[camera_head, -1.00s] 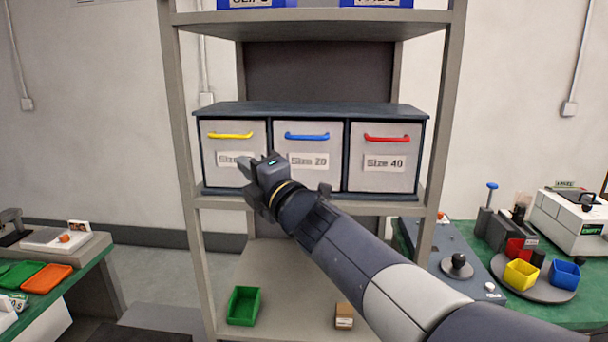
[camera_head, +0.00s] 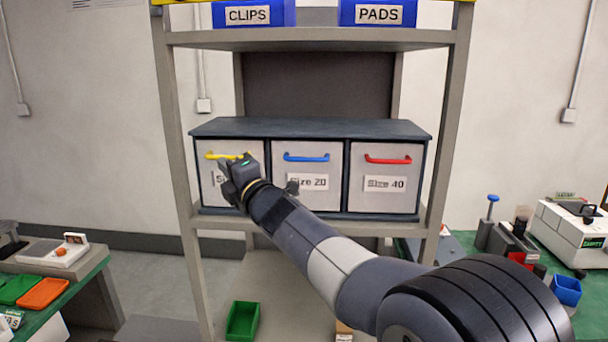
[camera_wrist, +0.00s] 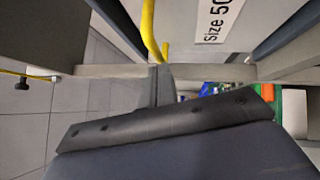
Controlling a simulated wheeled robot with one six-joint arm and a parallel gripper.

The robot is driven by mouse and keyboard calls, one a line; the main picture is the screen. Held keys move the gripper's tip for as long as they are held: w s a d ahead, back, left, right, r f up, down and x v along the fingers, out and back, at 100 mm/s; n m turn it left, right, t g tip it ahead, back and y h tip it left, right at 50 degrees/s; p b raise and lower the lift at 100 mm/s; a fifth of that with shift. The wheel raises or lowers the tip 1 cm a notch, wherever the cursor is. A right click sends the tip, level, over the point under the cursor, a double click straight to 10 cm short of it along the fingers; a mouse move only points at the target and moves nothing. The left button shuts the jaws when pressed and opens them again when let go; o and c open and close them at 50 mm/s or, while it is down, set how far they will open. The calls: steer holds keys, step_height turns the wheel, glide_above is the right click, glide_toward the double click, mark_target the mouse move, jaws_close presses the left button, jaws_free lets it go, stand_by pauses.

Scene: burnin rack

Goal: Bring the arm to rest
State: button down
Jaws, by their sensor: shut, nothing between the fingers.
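My arm reaches up from the lower right in the head view. My gripper (camera_head: 226,170) is in front of the left drawer (camera_head: 214,190) of the cabinet, near its yellow handle (camera_head: 228,156). It is shut with nothing in it. The gripper covers part of that drawer's label. In the wrist view a yellow handle (camera_wrist: 155,30) and a label reading Size 50 (camera_wrist: 220,18) show close by. I cannot tell whether the gripper touches the handle.
The cabinet (camera_head: 310,128) has two more shut drawers, with blue (camera_head: 306,157) and red (camera_head: 388,160) handles. A green bin (camera_head: 242,320) sits on the lower shelf. Blue CLIPS (camera_head: 252,14) and PADS (camera_head: 378,14) bins stand above. Green benches flank the rack.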

steer(key=s+f+n+y+b, duration=0.7)
steer(key=f+n, duration=0.1)
steer(key=n, duration=0.1)
steer(key=shift+a+f+g, duration=0.25)
steer(key=shift+g, duration=0.15)
steer(key=shift+n, duration=0.3)
